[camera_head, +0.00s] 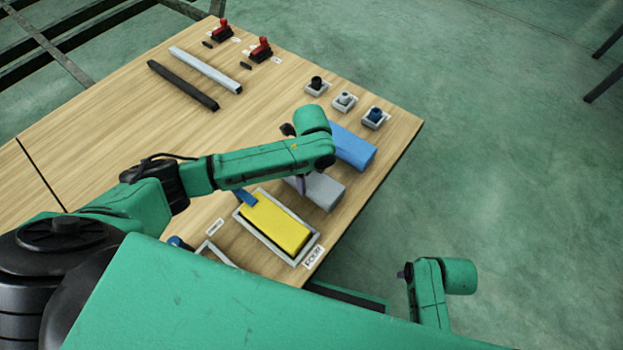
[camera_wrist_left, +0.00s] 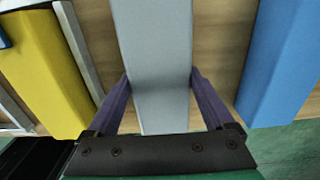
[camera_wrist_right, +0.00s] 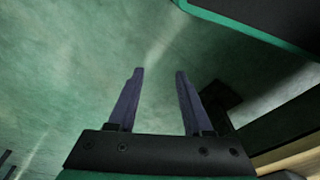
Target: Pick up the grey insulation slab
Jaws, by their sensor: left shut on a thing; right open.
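The grey insulation slab (camera_head: 322,190) lies on the wooden table between a yellow slab and a blue slab, partly hidden by my left arm in the head view. In the left wrist view the grey slab (camera_wrist_left: 155,60) runs between the fingers of my left gripper (camera_wrist_left: 158,85), which is shut on it, one finger on each side. In the head view my left gripper (camera_head: 301,183) is mostly hidden under its wrist. I cannot tell whether the slab is clear of the table. My right gripper (camera_wrist_right: 158,72) is open and empty, off the table above the green floor.
The yellow slab (camera_head: 275,224) sits in a grey-rimmed tray (camera_head: 297,258), left of the grey slab. The blue slab (camera_head: 352,147) lies close on the other side. Small posts in trays (camera_head: 344,102), two bars (camera_head: 205,69) and red-black clamps (camera_head: 261,50) stand further back.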

